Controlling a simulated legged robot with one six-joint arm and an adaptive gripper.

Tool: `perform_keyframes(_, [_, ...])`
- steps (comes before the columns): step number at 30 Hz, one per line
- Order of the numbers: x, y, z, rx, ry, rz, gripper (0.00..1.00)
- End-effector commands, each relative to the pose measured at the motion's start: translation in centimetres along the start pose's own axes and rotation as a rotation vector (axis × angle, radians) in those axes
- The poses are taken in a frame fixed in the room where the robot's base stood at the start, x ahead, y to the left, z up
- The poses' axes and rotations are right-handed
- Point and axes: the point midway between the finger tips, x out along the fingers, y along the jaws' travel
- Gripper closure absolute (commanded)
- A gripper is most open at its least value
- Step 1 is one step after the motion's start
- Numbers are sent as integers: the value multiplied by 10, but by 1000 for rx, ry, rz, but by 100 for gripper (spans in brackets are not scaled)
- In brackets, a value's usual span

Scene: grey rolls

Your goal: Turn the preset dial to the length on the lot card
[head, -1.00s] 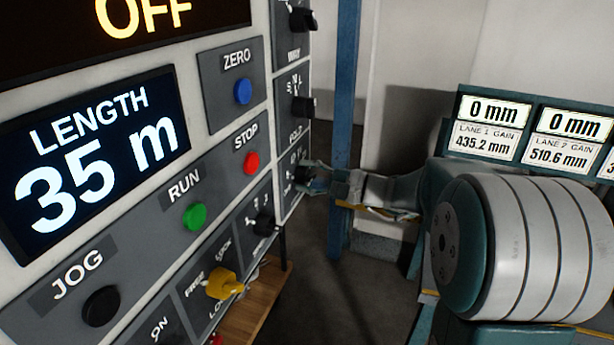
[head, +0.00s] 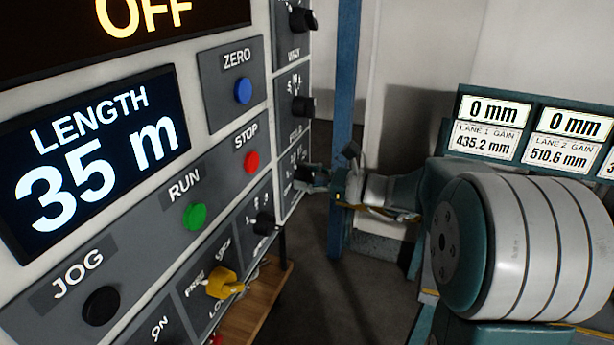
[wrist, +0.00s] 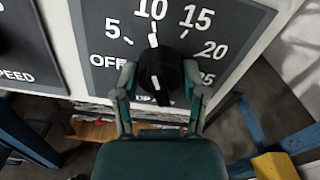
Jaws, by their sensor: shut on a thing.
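My gripper (wrist: 160,90) is shut on a black dial (wrist: 161,66), its two fingers on either side of the knob in the wrist view. The scale around this dial reads OFF, 5, 10, 15, 20, 25. A white mark stands at its top, just under the 10; I cannot tell whether it is the knob's pointer or a tick. The label below is partly hidden by the gripper. In the head view my gripper (head: 318,177) is at the panel's lower right edge. The length display (head: 95,160) reads 35 m. No lot card is recognisable.
The panel carries ZERO (head: 243,91), STOP (head: 252,161), RUN (head: 194,216) and JOG (head: 101,306) buttons, a yellow FREE/LOCK handle (head: 224,284) and several other black knobs. A blue post (head: 342,100) stands behind my arm.

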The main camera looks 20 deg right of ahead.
Motion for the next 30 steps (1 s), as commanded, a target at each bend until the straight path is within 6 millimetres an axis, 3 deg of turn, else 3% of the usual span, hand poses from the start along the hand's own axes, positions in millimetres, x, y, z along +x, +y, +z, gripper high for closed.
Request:
perform_keyframes(9, [0,1,-3,99,6,2,92])
perform_keyframes(23, [0,1,-3,110,6,1,92])
perform_keyframes(24, [0,1,-3,110,6,1,36])
perform_keyframes(26, [0,1,-2,110,5,1,9])
perform_keyframes(30, [0,0,-1,108,3,0,9])
